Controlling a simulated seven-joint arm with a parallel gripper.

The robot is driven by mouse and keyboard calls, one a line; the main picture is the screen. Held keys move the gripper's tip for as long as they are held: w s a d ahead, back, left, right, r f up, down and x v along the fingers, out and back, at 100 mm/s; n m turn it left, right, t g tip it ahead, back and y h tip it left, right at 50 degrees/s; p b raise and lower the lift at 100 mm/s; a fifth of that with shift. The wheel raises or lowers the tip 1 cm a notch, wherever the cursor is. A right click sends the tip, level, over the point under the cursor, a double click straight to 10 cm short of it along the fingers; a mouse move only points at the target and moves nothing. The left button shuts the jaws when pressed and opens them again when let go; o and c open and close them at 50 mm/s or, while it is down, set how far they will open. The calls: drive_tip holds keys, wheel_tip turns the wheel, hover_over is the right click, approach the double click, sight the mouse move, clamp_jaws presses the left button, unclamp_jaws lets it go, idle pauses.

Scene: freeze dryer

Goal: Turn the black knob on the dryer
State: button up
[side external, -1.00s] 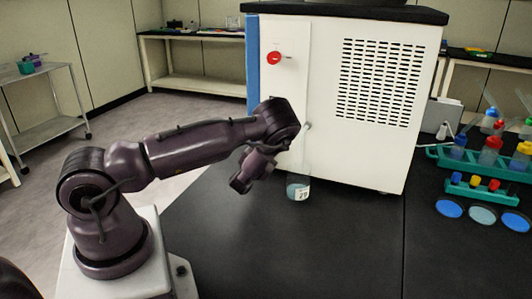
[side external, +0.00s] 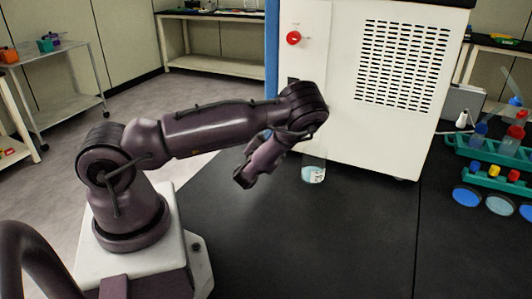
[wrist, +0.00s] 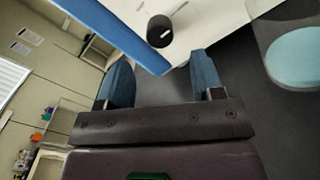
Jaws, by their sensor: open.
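The black knob (wrist: 160,31) shows in the wrist view as a dark round cylinder with a small white mark, on the white front of the dryer (wrist: 205,12). My gripper (wrist: 163,70) is open, with blue fingers apart and nothing between them. The knob lies beyond the fingertips, roughly between them in the picture, and is not touched. In the side view my gripper (side external: 250,168) hangs low in front of the dryer (side external: 345,125); its fingers are not clear there. I cannot make out the knob in the side view, where my wrist covers part of the front.
A clear vessel with pale blue liquid (side external: 313,174) stands on the black bench near my gripper; it also shows in the wrist view (wrist: 298,57). A red switch (side external: 293,38) is higher on the dryer. A blue edge strip (wrist: 115,30) runs beside the knob.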

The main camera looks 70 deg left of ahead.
drive_tip(key=v, duration=0.6)
drive_tip(key=shift+s+d, duration=0.3)
